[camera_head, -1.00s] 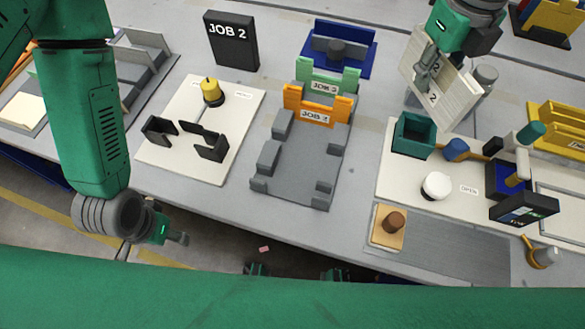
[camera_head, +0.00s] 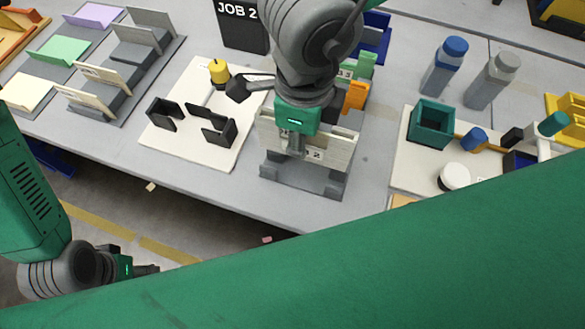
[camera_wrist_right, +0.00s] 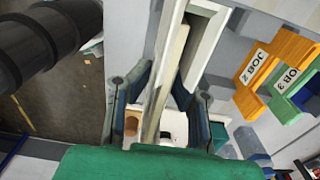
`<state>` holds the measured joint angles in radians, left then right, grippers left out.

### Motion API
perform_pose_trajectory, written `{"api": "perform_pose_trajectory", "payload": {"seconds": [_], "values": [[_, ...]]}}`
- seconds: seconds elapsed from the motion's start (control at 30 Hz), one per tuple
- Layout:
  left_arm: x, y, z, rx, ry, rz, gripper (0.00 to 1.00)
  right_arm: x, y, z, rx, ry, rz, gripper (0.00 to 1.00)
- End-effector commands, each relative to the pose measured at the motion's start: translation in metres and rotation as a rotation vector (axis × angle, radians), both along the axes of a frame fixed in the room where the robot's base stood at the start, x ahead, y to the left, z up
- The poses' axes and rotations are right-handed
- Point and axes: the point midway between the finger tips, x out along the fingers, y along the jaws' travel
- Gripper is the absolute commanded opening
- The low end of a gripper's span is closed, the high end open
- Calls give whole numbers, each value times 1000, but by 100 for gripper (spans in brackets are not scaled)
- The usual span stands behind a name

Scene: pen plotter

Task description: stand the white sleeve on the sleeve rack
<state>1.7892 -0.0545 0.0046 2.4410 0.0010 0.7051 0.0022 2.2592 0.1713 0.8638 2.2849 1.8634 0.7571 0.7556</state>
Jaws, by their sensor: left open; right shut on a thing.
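The white sleeve (camera_head: 340,148) has a dark "2" on its front. It is roughly upright at the front part of the grey sleeve rack (camera_head: 302,184). My right gripper (camera_head: 292,145) is shut on the sleeve from above. In the right wrist view the sleeve (camera_wrist_right: 164,82) runs between the two fingers (camera_wrist_right: 165,112). The gripper and arm hide part of the sleeve and rack; I cannot tell whether its lower edge touches the rack. Orange (camera_head: 356,95) and green (camera_head: 364,66) sleeves stand just behind. My left gripper (camera_head: 146,269) is open and empty, low at the left.
A white board with black holders (camera_head: 215,138) and a yellow-topped knob (camera_head: 219,72) lies left of the rack. A white station with a teal box (camera_head: 431,124) is at the right. A black JOB 2 sign (camera_head: 243,28) stands behind.

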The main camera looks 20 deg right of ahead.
Motion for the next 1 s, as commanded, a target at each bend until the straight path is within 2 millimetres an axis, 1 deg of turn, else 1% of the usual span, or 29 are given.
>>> {"api": "perform_pose_trajectory", "payload": {"seconds": [0.03, 0.13, 0.2, 0.37, 0.53, 0.6, 0.97, 1.0], "values": [[0, 0, -5, 0, 0, 0, 56, -1, 0, -11, -2, 3, 2, 0], [0, 0, -12, 0, -1, -1, 56, 0, -1, -29, -2, 3, 2, 0], [0, 0, -15, 0, -1, -1, 56, 0, 0, -39, -2, 3, 1, 0], [0, 0, -20, 0, -1, 0, 56, 0, 0, -53, -1, 2, -1, 0], [0, 0, -32, 0, -1, 0, 56, 0, 0, -83, -2, 3, 1, 0], [0, 0, -35, 0, 0, 0, 56, 0, 0, -91, -2, 1, 0, 0], [0, 0, -34, 0, 0, 0, 56, 0, 0, -94, 0, 0, -1, 0], [0, 0, -34, 0, 0, 0, 56, 0, 0, -94, 1, 1, -1, 19]]}}
